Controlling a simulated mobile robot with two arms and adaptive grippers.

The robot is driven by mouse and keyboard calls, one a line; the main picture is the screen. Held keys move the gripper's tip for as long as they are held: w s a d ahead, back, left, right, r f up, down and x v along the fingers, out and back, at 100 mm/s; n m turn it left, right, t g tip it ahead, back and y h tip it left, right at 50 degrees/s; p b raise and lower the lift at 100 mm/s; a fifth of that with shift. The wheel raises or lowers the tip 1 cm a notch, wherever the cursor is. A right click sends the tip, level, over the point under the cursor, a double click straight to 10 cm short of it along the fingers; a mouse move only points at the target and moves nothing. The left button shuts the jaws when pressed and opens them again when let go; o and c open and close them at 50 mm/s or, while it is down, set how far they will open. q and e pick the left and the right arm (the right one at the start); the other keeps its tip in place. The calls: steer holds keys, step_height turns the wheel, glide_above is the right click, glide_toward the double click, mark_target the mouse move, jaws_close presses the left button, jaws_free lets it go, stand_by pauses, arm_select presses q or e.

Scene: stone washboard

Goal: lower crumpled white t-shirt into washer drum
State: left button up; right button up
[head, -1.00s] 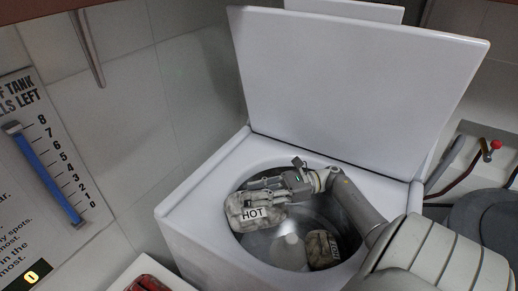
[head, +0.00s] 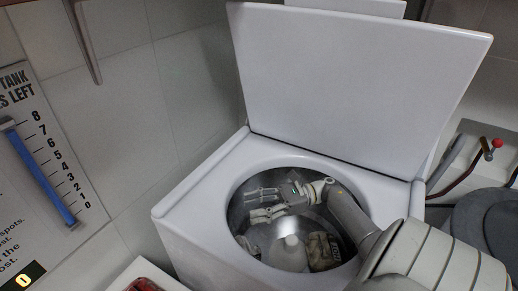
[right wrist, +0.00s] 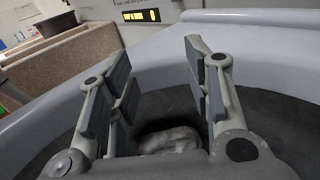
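The washer (head: 190,200) stands with its lid (head: 350,90) raised and its round drum (head: 236,212) open. My right gripper (head: 262,203) reaches down inside the drum opening, empty, with its fingers spread apart. In the right wrist view, a pale crumpled lump (right wrist: 170,140) lies below and beyond the open fingers (right wrist: 155,85); it looks like the white t-shirt, partly hidden by the gripper. In the head view I cannot make that lump out. Another crumpled, beige, labelled bundle (head: 322,250) lies in the drum right of the pale agitator (head: 287,254). My left gripper is not in view.
A tank gauge board (head: 45,160) hangs on the left wall. A tray with something red (head: 148,285) is at the bottom left. A grey round lid (head: 485,225) and pipes are at the right.

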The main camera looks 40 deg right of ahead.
steer(key=v, duration=0.8)
steer(key=shift+r, duration=0.2)
steer(key=shift+a, duration=0.1)
